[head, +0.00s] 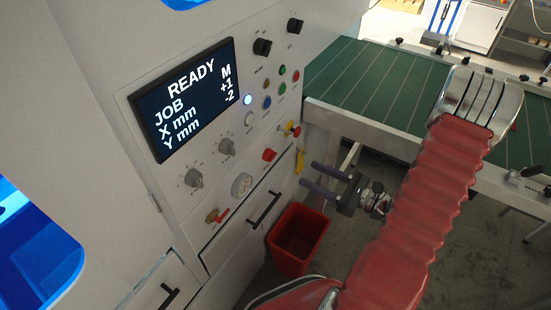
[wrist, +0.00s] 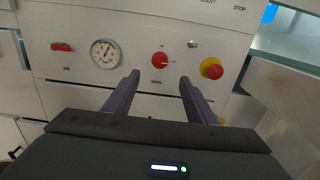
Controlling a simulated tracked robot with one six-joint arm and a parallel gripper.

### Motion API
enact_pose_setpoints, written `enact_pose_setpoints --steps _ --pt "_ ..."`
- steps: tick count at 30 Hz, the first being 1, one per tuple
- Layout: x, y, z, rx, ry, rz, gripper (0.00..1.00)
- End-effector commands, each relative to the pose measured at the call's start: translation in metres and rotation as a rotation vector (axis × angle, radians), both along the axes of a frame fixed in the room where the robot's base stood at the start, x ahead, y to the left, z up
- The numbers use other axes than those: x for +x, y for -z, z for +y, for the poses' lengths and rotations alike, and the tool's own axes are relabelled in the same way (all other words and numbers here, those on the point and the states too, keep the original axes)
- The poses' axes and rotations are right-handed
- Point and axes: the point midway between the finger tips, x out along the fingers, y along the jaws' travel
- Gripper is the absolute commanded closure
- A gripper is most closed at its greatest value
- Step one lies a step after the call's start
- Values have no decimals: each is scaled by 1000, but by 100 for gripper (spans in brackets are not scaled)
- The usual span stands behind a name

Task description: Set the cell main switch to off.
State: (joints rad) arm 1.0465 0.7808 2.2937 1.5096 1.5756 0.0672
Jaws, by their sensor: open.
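A red rotary knob (wrist: 159,60), which looks like the main switch, is on the pale machine panel. It has a light mark toward its right side and small labels around it that I cannot read. It also shows in the head view (head: 269,155), low on the panel. My gripper (head: 307,175) is open and empty, its two dark fingers pointing at the panel. In the wrist view my gripper (wrist: 160,77) has its fingertips either side of and just below the knob. In the head view they look apart from the panel.
A yellow-and-red mushroom button (wrist: 211,69) is right of the knob. A gauge (wrist: 105,53) and a red-handled valve (wrist: 62,47) are to the left. A drawer handle (head: 264,208) and a red bin (head: 298,240) are below. A green table (head: 365,85) stands behind.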

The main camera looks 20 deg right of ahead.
Motion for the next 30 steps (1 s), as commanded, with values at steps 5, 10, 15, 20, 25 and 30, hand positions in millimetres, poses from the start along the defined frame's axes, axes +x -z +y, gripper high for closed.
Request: enact_pose_setpoints --steps 5,10,15,20,25,30 --pt "9 0 7 -1 -3 1 49" --pt "23 0 17 -1 -3 1 49" --pt "39 0 27 -1 -3 1 49" --pt "55 0 37 -1 -2 1 49" --pt "71 0 48 -1 -3 1 49" --pt "88 0 59 -1 -2 -1 49"
